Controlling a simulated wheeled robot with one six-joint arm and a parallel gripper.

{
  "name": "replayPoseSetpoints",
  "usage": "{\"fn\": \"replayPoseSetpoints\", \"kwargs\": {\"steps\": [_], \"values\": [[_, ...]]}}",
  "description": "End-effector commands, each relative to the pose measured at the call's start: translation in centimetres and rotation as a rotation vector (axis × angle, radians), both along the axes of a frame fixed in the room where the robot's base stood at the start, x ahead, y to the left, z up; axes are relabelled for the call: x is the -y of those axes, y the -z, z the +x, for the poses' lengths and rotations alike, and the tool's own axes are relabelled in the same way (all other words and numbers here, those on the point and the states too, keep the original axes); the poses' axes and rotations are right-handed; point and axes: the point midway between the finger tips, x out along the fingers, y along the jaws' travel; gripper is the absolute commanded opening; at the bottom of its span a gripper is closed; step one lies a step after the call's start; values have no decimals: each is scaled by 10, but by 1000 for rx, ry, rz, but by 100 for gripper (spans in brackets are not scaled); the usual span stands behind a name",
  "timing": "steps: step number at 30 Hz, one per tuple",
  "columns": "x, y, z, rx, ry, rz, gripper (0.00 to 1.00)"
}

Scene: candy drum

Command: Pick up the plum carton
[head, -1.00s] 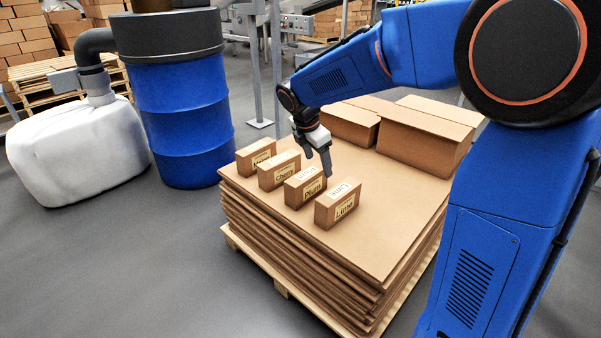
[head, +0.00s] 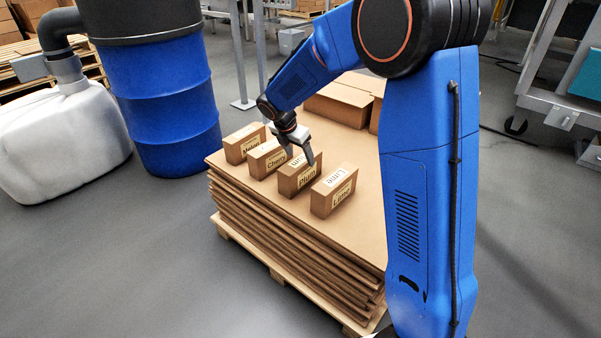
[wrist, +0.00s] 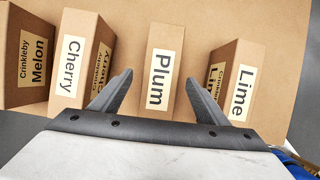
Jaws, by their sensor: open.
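The plum carton (head: 296,176) is a small brown box with a cream label. It stands third from the left in a row on the cardboard stack. My gripper (head: 300,160) is open just above it. In the wrist view the plum carton (wrist: 162,72) lies ahead, between the lines of my two spread fingers (wrist: 158,92), with nothing held. The left finger covers part of the space by the cherry carton (wrist: 78,62), and the right finger is close to the lime carton (wrist: 236,80). I cannot tell whether the fingers have reached down beside the plum carton.
The melon carton (head: 244,143) stands at the left end of the row. Larger brown boxes (head: 337,105) stand behind on the stack (head: 300,250). A blue drum (head: 160,100) stands left of the stack. Gaps between neighbouring cartons are narrow.

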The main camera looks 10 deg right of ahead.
Motion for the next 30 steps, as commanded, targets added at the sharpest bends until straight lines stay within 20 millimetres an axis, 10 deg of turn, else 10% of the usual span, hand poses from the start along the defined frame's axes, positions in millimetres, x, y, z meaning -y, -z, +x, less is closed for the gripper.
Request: {"fn": "replayPoseSetpoints", "kwargs": {"steps": [30], "values": [[19,72,14,1,1,1,69]]}}
